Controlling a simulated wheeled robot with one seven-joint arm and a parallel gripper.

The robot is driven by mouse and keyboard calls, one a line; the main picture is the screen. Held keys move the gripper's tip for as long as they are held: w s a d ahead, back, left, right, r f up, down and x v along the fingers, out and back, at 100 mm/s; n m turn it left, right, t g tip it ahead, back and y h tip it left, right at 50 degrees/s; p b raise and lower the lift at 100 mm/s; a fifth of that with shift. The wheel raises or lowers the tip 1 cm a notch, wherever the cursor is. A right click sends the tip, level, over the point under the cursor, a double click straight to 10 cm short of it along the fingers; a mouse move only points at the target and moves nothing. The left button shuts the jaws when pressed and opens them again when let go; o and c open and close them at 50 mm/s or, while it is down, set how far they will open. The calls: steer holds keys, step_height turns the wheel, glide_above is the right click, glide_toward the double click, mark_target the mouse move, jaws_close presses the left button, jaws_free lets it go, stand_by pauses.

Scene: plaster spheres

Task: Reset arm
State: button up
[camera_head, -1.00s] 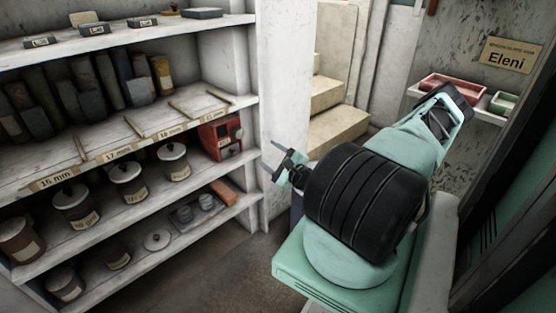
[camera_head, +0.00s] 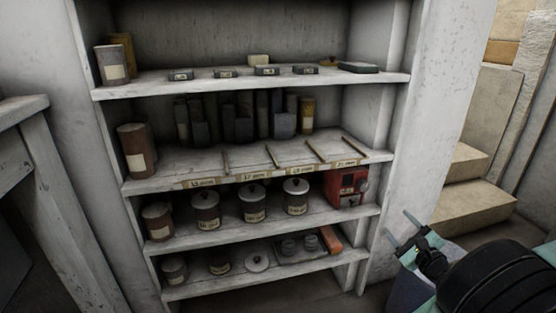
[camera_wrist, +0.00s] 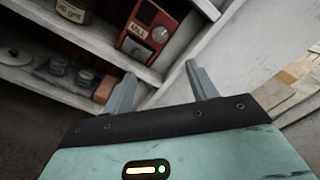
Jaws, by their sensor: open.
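My gripper (camera_head: 402,230) is open and empty at the lower right in the head view, in front of the shelf's right upright. In the wrist view its two grey fingers (camera_wrist: 156,90) stand apart with nothing between them. The black and mint arm behind it is mine and is cut off by the right edge of the head view. The shelving unit (camera_head: 250,78) fills the middle of the head view. A red box with a dial (camera_head: 347,187) stands at the right end of a middle shelf, and it also shows in the wrist view (camera_wrist: 150,32).
Lidded jars (camera_head: 253,204) stand on the same shelf as the red box. A tray (camera_head: 300,252) and an orange brick (camera_head: 330,239) lie below. Pale steps (camera_head: 460,205) are at the right. A grey table (camera_head: 45,190) stands at the left edge.

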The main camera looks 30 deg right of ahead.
steer(key=w+a+f+n+g+y, duration=0.2)
steer(key=w+a+n+g+y, duration=0.15)
steer(key=a+n, duration=0.35)
steer(key=w+a+f+n+g+y, duration=0.1)
steer(key=w+a+n+g+y, duration=0.2)
steer(key=a+n+g+y, duration=0.25)
steer(key=a+r+n+g+h, duration=0.1)
steer(key=a+r+n+g, duration=0.2)
steer(key=a+n, duration=0.4)
steer(key=a+r+n+g+h, duration=0.1)
steer(key=a+r+n+g, duration=0.2)
steer(key=a+n, duration=0.4)
steer(key=s+a+r+n+g+h, duration=0.1)
steer(key=s+a+r+n, duration=0.4)
steer(key=s+a+r, duration=0.35)
steer(key=s+a+r+n+g+h, duration=0.1)
steer(key=s+a+r+n+g, duration=0.1)
steer(key=s+a+r+n, duration=0.6)
step_height(320, 180, up, 20)
steer(key=s+a+m+p, duration=0.1)
steer(key=s+m+p, duration=0.1)
steer(key=p, duration=2)
steer(key=shift+s+a+p, duration=0.15)
steer(key=shift+s+p, duration=0.2)
steer(key=shift+m, duration=0.25)
